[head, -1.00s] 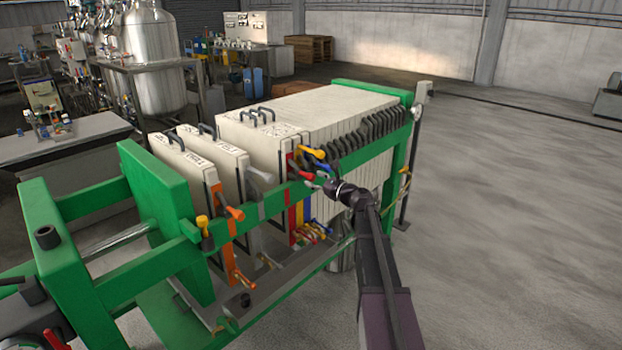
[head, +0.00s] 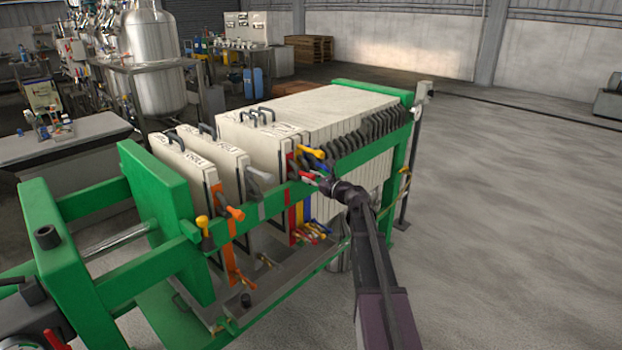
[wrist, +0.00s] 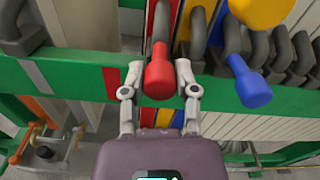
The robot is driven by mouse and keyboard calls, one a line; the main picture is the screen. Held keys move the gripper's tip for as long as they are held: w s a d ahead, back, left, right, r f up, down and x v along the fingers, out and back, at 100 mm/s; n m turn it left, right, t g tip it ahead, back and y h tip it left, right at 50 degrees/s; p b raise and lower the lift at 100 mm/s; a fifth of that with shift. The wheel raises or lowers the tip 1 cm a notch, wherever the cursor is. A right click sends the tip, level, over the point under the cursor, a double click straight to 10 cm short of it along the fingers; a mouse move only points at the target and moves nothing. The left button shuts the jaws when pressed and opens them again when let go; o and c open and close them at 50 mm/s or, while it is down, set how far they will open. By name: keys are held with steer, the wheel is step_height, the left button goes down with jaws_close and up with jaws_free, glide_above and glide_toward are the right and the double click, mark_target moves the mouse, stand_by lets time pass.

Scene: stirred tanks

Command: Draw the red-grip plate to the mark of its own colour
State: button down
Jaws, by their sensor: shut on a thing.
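The red grip (wrist: 158,72) hangs between the two fingers of my gripper (wrist: 158,80) in the wrist view, and the fingers are shut on it. It shows small beside my gripper (head: 325,185) in the head view. A red mark (wrist: 113,82) is on the green rail, a little left of the red grip in the wrist view.
A blue grip (wrist: 249,82) and a yellow grip (wrist: 262,8) are close to the right. A grey mark (wrist: 35,74) lies further left on the rail. The orange-grip plate (head: 184,164) and grey-grip plate (head: 216,162) stand apart to the left, with a gap before the pack.

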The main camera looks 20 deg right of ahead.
steer(key=s+a, duration=0.2)
steer(key=a, duration=0.3)
steer(key=shift+s+a, duration=0.2)
steer(key=shift+s, duration=0.2)
steer(key=shift+c, duration=1.8)
jaws_free()
steer(key=shift+s+d, duration=0.15)
steer(key=v, duration=1.1)
steer(key=shift+s+d, duration=0.15)
steer(key=shift+s, duration=0.15)
